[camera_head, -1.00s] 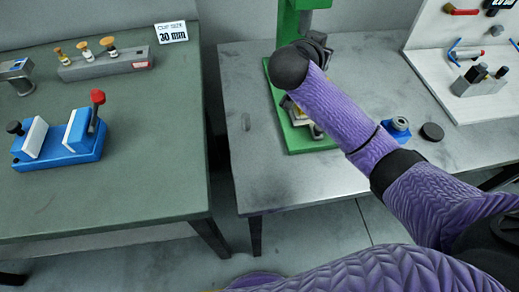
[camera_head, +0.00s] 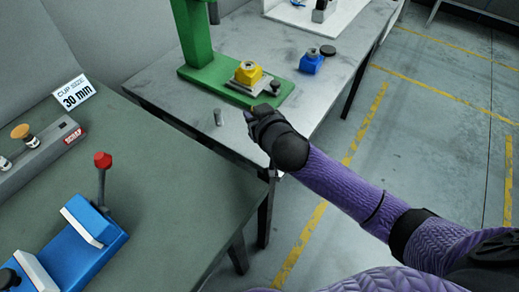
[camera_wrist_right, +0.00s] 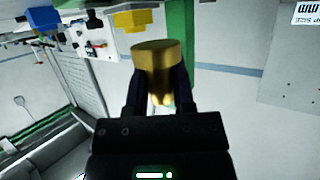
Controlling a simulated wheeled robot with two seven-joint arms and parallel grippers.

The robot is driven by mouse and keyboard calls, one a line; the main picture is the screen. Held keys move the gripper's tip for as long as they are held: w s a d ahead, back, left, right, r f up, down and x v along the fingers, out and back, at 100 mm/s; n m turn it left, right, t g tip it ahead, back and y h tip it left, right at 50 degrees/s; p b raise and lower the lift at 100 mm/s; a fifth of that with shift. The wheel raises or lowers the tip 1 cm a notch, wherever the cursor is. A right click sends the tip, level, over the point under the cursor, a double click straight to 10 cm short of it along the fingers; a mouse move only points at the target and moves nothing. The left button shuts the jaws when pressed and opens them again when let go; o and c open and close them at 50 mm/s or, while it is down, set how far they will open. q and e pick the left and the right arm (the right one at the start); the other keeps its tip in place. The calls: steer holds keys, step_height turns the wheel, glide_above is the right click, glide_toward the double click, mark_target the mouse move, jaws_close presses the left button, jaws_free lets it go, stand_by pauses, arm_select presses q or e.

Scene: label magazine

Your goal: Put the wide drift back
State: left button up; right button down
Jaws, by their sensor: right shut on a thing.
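My right gripper (camera_wrist_right: 160,92) is shut on a wide brass cylinder (camera_wrist_right: 158,58), which looks like the wide drift. In the head view my right gripper (camera_head: 254,112) is over the front edge of the grey table, and its own wrist hides the cylinder. A grey block with upright dark pins (camera_head: 321,12), perhaps the drift holder, stands on the white board at the back and is cut by the top edge. My left gripper is not in view.
The green press (camera_head: 203,45) carries a yellow block (camera_head: 248,73) on a grey vise. A blue block (camera_head: 311,62) and a black disc (camera_head: 328,51) lie right of it. A small grey cylinder (camera_head: 219,117) stands near the table's front edge. The green-topped bench (camera_head: 165,190) holds a blue fixture (camera_head: 75,250).

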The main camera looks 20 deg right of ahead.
step_height(320, 180, down, 7)
steer(key=b, duration=0.2)
steer(key=shift+w+b, duration=0.1)
steer(key=shift+b, duration=0.3)
steer(key=shift+d+f, duration=0.1)
steer(key=shift+f, duration=0.35)
steer(key=shift+r, duration=0.2)
steer(key=shift+f, duration=0.1)
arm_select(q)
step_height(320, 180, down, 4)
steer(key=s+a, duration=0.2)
arm_select(e)
steer(key=shift+c, duration=2.3)
jaws_free()
steer(key=shift+r, duration=0.25)
arm_select(q)
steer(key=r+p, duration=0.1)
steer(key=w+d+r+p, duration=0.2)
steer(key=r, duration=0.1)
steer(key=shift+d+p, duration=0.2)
steer(key=shift+p, duration=0.2)
arm_select(e)
steer(key=v, duration=1.1)
steer(key=shift+s+r, duration=0.15)
steer(key=shift+s, duration=0.25)
steer(key=shift+d, duration=0.1)
